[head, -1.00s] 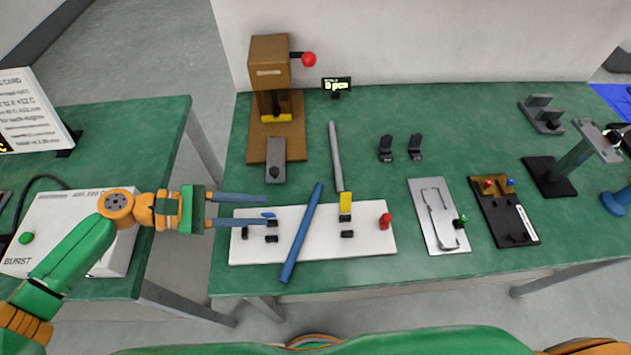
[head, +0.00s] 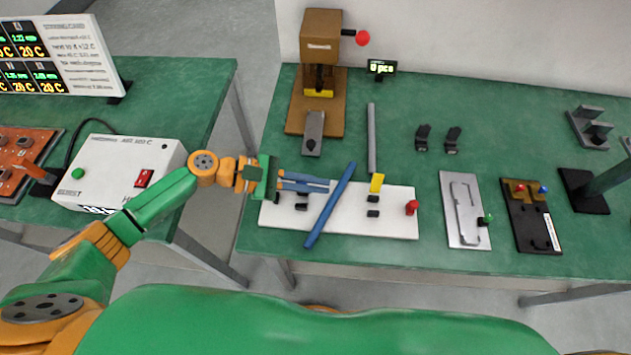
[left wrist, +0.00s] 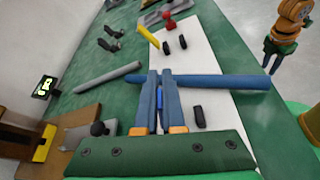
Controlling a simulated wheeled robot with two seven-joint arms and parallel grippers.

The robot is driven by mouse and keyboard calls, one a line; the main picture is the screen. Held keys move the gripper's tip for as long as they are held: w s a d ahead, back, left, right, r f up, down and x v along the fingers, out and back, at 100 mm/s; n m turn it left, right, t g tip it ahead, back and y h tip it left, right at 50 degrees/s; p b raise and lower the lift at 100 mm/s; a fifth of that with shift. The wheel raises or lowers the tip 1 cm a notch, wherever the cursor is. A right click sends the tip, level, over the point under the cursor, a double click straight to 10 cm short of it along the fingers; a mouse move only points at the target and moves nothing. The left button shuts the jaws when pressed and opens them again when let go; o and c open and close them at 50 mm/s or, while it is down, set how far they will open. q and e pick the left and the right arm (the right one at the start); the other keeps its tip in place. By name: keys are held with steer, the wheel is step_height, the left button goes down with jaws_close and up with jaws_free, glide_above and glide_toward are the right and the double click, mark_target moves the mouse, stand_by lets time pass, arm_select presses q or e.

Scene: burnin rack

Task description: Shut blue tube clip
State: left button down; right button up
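The long blue tube (head: 330,205) lies slantwise across the white board (head: 400,226). The blue clip lever (left wrist: 160,98) shows as a bright blue piece between my left fingers in the left wrist view; in the head view the fingers largely hide it. My left gripper (head: 328,184) is over the left part of the board, its fingers drawn close together on the lever. In the left wrist view its fingertips (left wrist: 160,72) overlap the blue tube. My right gripper (left wrist: 272,55) seems to show small at the upper right there, its fingers unclear.
A yellow clip lever (head: 377,183) stands on the board, with a red knob (head: 412,207) at its right end. A grey tube (head: 372,138) lies behind. A brown press (head: 322,60) stands at the back left. A metal plate (head: 462,232) lies to the right.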

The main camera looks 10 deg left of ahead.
arm_select(q)
steer(key=shift+s, duration=0.1)
steer(key=shift+s+f+m+t+b, duration=0.25)
steer(key=shift+m+t+b, duration=0.1)
steer(key=shift+m+t, duration=0.2)
steer(key=shift+s+f+m+b, duration=0.2)
steer(key=shift+m+b, duration=0.2)
steer(key=shift+m, duration=0.15)
steer(key=shift+s+f+m+t+h+b, duration=0.3)
steer(key=shift+m+t+h+b, duration=0.3)
steer(key=shift+m+b, duration=0.45)
steer(key=shift+s+m+t+b, duration=0.1)
steer(key=shift+m+t+b, duration=0.25)
steer(key=shift+b, duration=0.3)
steer(key=shift+r, duration=0.1)
steer(key=c, duration=1)
jaws_free()
